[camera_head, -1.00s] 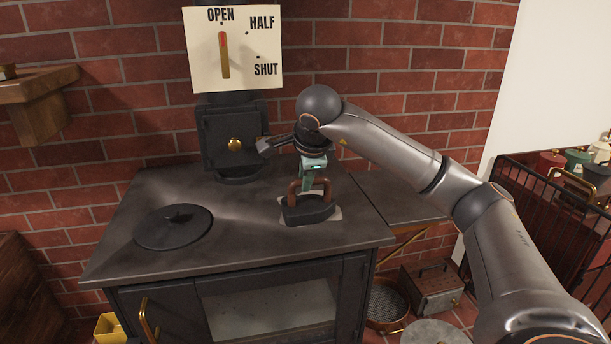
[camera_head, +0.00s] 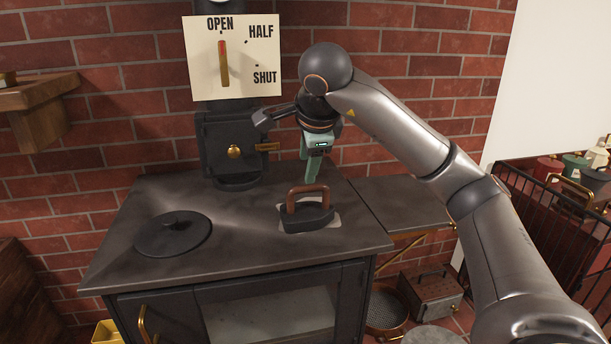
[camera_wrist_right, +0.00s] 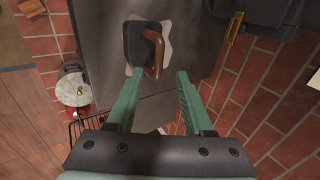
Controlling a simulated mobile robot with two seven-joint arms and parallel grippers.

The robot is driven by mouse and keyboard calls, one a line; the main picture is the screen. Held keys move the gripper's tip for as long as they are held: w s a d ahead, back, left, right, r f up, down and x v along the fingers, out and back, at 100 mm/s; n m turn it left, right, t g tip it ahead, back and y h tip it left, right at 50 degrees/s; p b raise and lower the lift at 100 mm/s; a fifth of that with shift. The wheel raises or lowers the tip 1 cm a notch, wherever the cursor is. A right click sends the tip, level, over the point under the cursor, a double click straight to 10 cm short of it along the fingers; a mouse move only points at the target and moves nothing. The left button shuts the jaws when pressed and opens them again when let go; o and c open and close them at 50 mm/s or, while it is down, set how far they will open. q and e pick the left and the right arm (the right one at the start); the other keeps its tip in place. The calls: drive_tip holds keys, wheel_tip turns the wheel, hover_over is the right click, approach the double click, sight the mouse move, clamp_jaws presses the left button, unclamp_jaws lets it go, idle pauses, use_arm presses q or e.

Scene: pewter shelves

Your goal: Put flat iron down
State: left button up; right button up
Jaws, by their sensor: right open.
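The flat iron (camera_head: 306,216) is dark with a brown arched handle. It rests upright on a pale patch (camera_head: 334,221) on the right part of the black stove top (camera_head: 240,225). My right gripper (camera_head: 312,178) is above the iron and apart from it, fingers pointing down. In the right wrist view the two green fingers (camera_wrist_right: 156,88) are spread and empty, with the iron (camera_wrist_right: 137,45) and its handle beyond their tips. My left gripper is not in view.
A round lid (camera_head: 173,233) lies on the stove's left part. The flue box (camera_head: 228,150) with a brass knob stands behind, under an OPEN/HALF/SHUT plate (camera_head: 232,58). A side shelf (camera_head: 400,203) adjoins at right. A black rack (camera_head: 555,215) stands farther right.

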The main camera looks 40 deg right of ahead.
drive_tip(key=s+a+f+n+g+y+p, duration=0.15)
drive_tip(key=a+f+y, duration=0.35)
drive_tip(key=a, duration=0.7)
drive_tip(key=a+f+n+g+y, duration=0.15)
drive_tip(key=a+f+y, duration=0.4)
drive_tip(key=a, duration=0.65)
drive_tip(key=s+a+m+y, duration=0.4)
drive_tip(key=a+m+y, duration=0.7)
drive_tip(key=a+y, duration=0.25)
drive_tip(key=w+d+f+m+t+h, duration=0.1)
drive_tip(key=d+f+m+t+h, duration=0.55)
drive_tip(key=m, duration=0.75)
drive_tip(key=w+d+f+m+t+h, duration=0.2)
drive_tip(key=d+f+m+t+h, duration=0.2)
drive_tip(key=f+m+t+h, duration=0.65)
drive_tip(key=s+d+f+m+g, duration=0.2)
drive_tip(key=s+f+m+g, duration=0.3)
drive_tip(key=f, duration=0.5)
drive_tip(key=s+d+f+m+g+h, duration=0.1)
drive_tip(key=s+f+m+g, duration=0.4)
drive_tip(key=s+f+m, duration=0.3)
drive_tip(key=s+f, duration=0.2)
drive_tip(key=s, duration=0.1)
drive_tip(key=shift+s+d+m+g, duration=0.3)
drive_tip(key=shift+s+d+m, duration=0.05)
drive_tip(key=shift+d, duration=0.05)
